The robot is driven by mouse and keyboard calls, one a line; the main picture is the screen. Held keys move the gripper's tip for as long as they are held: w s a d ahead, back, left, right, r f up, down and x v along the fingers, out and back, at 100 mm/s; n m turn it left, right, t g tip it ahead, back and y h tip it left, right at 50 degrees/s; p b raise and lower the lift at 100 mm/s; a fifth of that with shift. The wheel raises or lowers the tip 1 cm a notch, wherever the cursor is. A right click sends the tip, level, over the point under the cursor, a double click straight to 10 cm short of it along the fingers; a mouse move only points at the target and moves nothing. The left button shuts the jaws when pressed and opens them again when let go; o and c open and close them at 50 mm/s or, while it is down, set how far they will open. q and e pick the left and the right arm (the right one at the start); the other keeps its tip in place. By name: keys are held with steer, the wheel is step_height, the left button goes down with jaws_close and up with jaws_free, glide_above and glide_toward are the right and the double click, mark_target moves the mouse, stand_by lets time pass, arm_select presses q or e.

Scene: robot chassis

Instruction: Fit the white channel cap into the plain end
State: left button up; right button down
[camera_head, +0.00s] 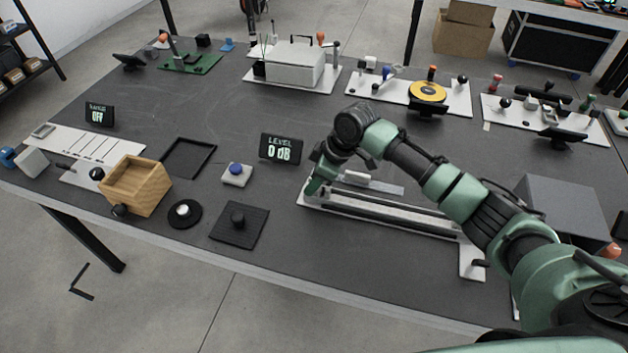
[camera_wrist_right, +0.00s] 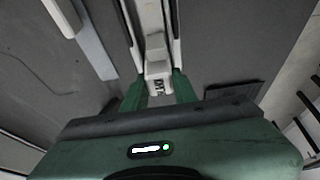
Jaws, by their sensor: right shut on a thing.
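A long channel fixture with dark rails on a white base (camera_head: 395,215) lies on the table, right of centre. In the right wrist view, its rails (camera_wrist_right: 127,28) run away from the gripper. My right gripper (camera_head: 311,189) is low at the channel's left end; its arm hides part of that end. In the wrist view, the right gripper (camera_wrist_right: 158,88) is shut on the white channel cap (camera_wrist_right: 157,68), which has dark marks on its near face. The cap is in line with the rails, at their near end. How deep it sits is unclear. My left gripper is out of view.
A grey bar (camera_head: 380,186) with a white piece lies just behind the channel. A level display (camera_head: 281,149) stands left of the arm.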

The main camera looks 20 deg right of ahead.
steer(key=shift+f, duration=0.2)
steer(key=shift+s+f, duration=0.35)
steer(key=shift+f, duration=0.1)
steer(key=c, duration=1.1)
jaws_free()
steer(key=shift+f, duration=0.15)
steer(key=shift+s, duration=0.1)
steer(key=shift+r, duration=0.5)
steer(key=v, duration=0.8)
steer(key=w+v, duration=0.1)
steer(key=v, duration=0.3)
steer(key=shift+r, duration=0.4)
steer(key=shift+s+f, duration=0.1)
